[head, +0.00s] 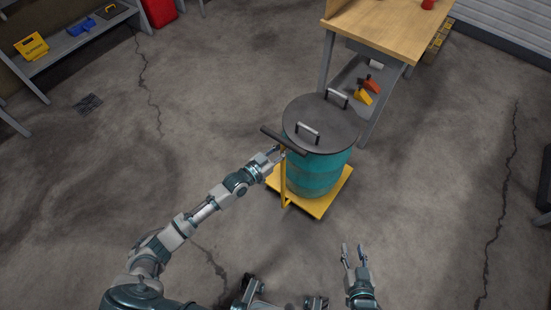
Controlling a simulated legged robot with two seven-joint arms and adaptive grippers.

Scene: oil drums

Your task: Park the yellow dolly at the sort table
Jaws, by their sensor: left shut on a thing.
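The yellow dolly (318,206) stands on the concrete floor with a teal oil drum (318,172) upright on it. A dark lid (323,118) with two handles covers the drum. The dolly has an upright yellow post with a dark crossbar (284,139) at its top left. My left gripper (278,152) is shut on the dolly handle, just below the crossbar; its fingertips are small and partly hidden. The wooden-topped table (392,28) stands right behind the drum. My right gripper (354,252) is open and empty, low in the picture, apart from the dolly.
The table's lower shelf holds orange and yellow tools (364,97). A shelf unit (75,40) with a yellow sign and blue items stands at top left, beside a red container (160,12). Open floor lies left and right of the dolly.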

